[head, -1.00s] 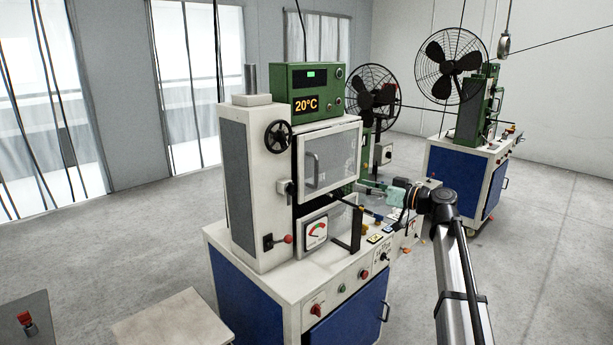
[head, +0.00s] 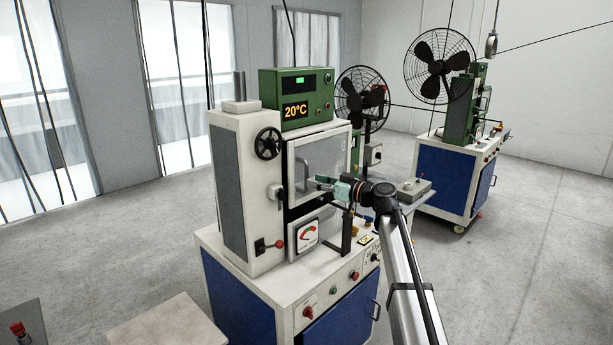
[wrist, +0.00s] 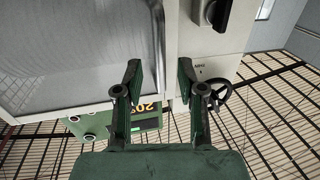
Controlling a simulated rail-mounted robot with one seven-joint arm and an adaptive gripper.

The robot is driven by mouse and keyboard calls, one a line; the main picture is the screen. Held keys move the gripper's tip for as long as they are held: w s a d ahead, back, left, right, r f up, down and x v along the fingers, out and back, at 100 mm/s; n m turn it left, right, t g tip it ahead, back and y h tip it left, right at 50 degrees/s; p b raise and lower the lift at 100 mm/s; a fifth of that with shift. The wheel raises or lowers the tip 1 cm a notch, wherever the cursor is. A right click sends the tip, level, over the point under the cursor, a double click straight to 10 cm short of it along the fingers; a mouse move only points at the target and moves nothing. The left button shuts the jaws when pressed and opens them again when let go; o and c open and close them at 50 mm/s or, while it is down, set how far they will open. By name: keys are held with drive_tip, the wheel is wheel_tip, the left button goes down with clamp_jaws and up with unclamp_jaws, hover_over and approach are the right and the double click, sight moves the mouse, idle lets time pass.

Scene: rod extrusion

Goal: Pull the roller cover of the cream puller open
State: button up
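The cream puller (head: 255,205) stands in the centre of the head view, with a green 20°C display box on top. Its roller cover (head: 330,150), a clear pane in a pale frame, looks shut; it also fills the upper left of the wrist view (wrist: 75,50). My gripper (head: 318,182) is at the front of the cover. In the wrist view, my gripper's fingers (wrist: 159,82) are apart, with the handle between them in the picture. I cannot tell whether they touch it.
A black handwheel (head: 268,143) and a dark latch block (head: 276,192) sit left of the cover. A dial gauge (head: 307,235) is below. A caged fan (head: 362,95) and a second blue-cabinet machine (head: 445,180) stand behind. Floor at right is clear.

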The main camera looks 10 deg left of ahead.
sight(307, 189)
drive_tip(key=shift+p+x, duration=0.45)
drive_tip(key=shift+x, duration=1.85)
clamp_jaws()
